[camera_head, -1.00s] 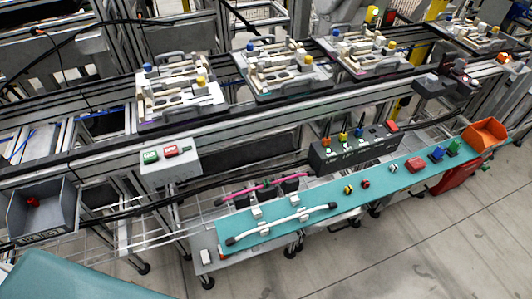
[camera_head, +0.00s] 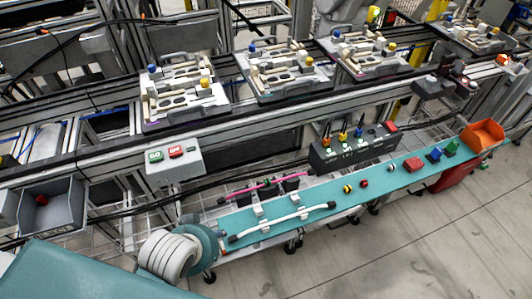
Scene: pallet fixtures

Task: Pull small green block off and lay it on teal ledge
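The teal ledge (camera_head: 330,192) runs from lower middle to upper right. A green block (camera_head: 452,147) stands near its right end, beside a blue block (camera_head: 434,154). A small green piece (camera_head: 155,156) sits on the light grey box (camera_head: 176,166) at left. Another tiny green spot (camera_head: 327,153) shows on the black box (camera_head: 352,148); I cannot tell which is the small green block. My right gripper is out of view.
On the ledge are a white bar (camera_head: 282,220) in clips, a red block (camera_head: 413,164) and small round knobs. An orange bin (camera_head: 483,134) stands at its right end. A grey bin (camera_head: 52,207) is at left. The conveyor with fixture pallets (camera_head: 185,90) runs behind.

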